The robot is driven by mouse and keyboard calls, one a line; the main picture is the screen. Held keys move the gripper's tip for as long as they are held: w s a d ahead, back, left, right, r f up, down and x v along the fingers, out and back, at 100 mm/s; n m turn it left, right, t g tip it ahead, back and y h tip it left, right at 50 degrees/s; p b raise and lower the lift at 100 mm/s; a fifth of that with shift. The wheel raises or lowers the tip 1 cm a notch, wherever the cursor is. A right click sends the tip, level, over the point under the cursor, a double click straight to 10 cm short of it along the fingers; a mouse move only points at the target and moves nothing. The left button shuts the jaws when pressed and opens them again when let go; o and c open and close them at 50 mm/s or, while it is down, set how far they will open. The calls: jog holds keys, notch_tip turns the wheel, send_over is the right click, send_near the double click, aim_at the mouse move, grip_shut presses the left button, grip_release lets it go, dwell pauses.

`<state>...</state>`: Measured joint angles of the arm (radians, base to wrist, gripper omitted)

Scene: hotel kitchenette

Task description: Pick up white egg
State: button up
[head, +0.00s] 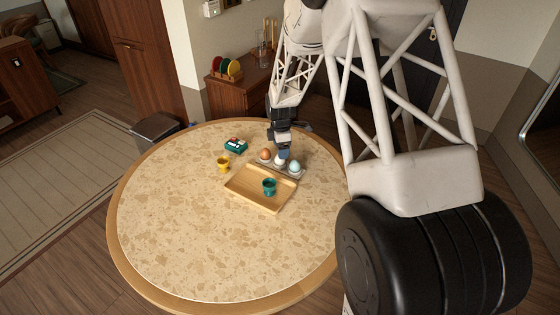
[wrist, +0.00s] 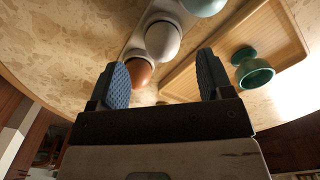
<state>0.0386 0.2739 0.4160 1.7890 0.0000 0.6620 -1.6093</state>
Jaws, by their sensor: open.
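The white egg (head: 280,161) sits in the middle of a grey holder (head: 291,173), between a brown egg (head: 264,155) and a pale blue egg (head: 294,165). My gripper (head: 282,151) is over the holder, just above the white egg, and partly covers it in the head view. In the wrist view my gripper (wrist: 164,76) is open with two blue-padded fingers apart. The white egg (wrist: 163,40) shows beyond the gap between the fingertips, with the brown egg (wrist: 140,72) near the left finger. Nothing is held.
A wooden tray (head: 243,198) with a teal egg cup (head: 269,186) lies in front of the holder. The left and front of the round table (head: 180,225) are clear.

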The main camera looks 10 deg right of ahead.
jog(key=shift+s+a+f, duration=0.1)
jog(key=shift+f, duration=1.15)
jog(key=shift+a+f, duration=0.1)
jog(key=shift+f, duration=1.1)
jog(key=c, duration=0.7)
